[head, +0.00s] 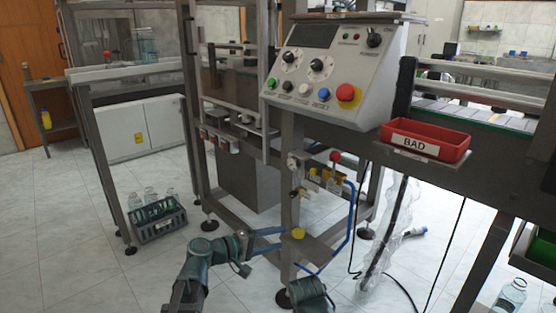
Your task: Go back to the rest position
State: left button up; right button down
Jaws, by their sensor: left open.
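My left gripper (281,238) is low in the middle of the head view, at the end of my grey-green arm that comes up from the bottom. Its two blue fingers are spread apart with nothing seen between them. My right gripper is not in view.
A control panel (330,75) with buttons and a red emergency knob is above. A red BAD tray (425,141) is at right. A grey crate (157,222) with bottles stands on the floor at left. A bottle (509,298) is at lower right. Open tiled floor lies at left.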

pick_arm(q)
jog(key=s+d+f+m+g+y+p, duration=0.2)
jog(key=s+d+f+m+g, duration=0.3)
jog(key=s, duration=0.3)
jog(key=s+a+f+m+g+y+p, duration=0.2)
jog(key=s+a+f+m+y, duration=0.1)
jog(key=s+y, duration=0.35)
jog(key=s+a+f+m+g+y+p, duration=0.2)
jog(key=s+a+f+y, duration=0.1)
jog(key=s+y, duration=0.3)
notch_tip(320, 180, up, 38)
jog(key=s+p, duration=0.1)
jog(key=p, duration=3.6)
jog(key=shift+s+a+r+p, duration=0.15)
jog(key=shift+s+a+p, duration=0.1)
jog(key=shift+a+p, duration=0.15)
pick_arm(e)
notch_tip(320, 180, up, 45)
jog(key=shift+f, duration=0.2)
pick_arm(q)
jog(key=shift+s+h, duration=0.15)
jog(key=shift+h, duration=0.1)
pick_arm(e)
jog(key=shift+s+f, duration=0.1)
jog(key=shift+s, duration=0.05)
